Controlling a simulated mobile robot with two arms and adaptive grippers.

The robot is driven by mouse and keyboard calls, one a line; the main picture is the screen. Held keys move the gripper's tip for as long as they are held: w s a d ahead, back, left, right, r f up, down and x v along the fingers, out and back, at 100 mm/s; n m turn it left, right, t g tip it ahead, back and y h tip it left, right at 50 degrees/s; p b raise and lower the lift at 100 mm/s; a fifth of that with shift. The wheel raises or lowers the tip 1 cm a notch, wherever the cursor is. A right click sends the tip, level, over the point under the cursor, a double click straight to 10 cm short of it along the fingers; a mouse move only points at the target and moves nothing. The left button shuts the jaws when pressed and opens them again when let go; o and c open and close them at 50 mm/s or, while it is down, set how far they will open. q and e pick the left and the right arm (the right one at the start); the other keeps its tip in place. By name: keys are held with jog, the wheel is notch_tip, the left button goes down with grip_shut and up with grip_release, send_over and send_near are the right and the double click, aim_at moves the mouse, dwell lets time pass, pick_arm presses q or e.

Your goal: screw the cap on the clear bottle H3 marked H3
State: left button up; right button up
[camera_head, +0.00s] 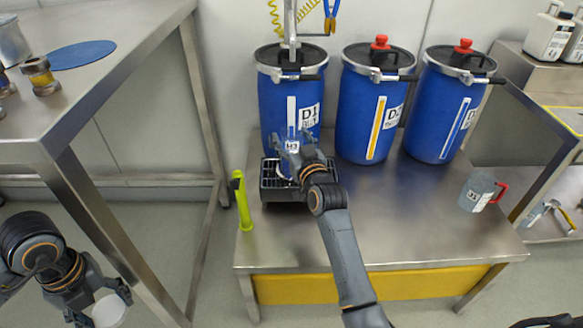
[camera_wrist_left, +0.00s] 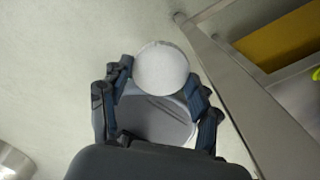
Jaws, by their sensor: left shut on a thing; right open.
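The clear bottle H3 (camera_head: 291,146) stands on a black drip grate (camera_head: 271,184) in front of the left blue drum; only its label and a little of its body show. My right gripper (camera_head: 298,158) is open at the bottle and hides much of it; I cannot tell whether they touch. My left gripper (camera_head: 100,302) is low at the bottom left, away from the bottle, shut on a white round cap (camera_head: 109,312). In the left wrist view the cap (camera_wrist_left: 161,68) sits between the fingertips of the left gripper (camera_wrist_left: 160,88).
Blue drums (camera_head: 370,115) line the back of the steel table (camera_head: 400,220). A yellow-green object (camera_head: 243,205) stands at its left edge, and a jug with a red handle (camera_head: 477,193) at its right. Another steel table (camera_head: 110,70) stands left, above the left gripper.

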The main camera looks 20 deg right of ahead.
jog(key=shift+c, duration=0.4)
grip_shut()
jog(key=shift+r, duration=0.1)
pick_arm(q)
jog(key=shift+r, duration=0.1)
pick_arm(e)
jog(key=shift+r, duration=0.15)
pick_arm(q)
jog(key=shift+r+p, duration=0.65)
jog(key=shift+p, duration=0.1)
pick_arm(e)
notch_tip(320, 180, up, 2)
pick_arm(q)
notch_tip(320, 180, up, 4)
jog(key=p, duration=0.4)
jog(key=shift+r, duration=0.1)
notch_tip(320, 180, up, 3)
jog(key=p, duration=0.3)
pick_arm(e)
jog(key=s+a+r, duration=0.1)
jog(key=s+r, duration=0.9)
jog(key=s, duration=0.4)
jog(key=shift+r, duration=0.35)
jog(key=shift+a, duration=0.1)
pick_arm(q)
jog(key=shift+s, duration=0.1)
pick_arm(e)
jog(key=shift+s, duration=0.1)
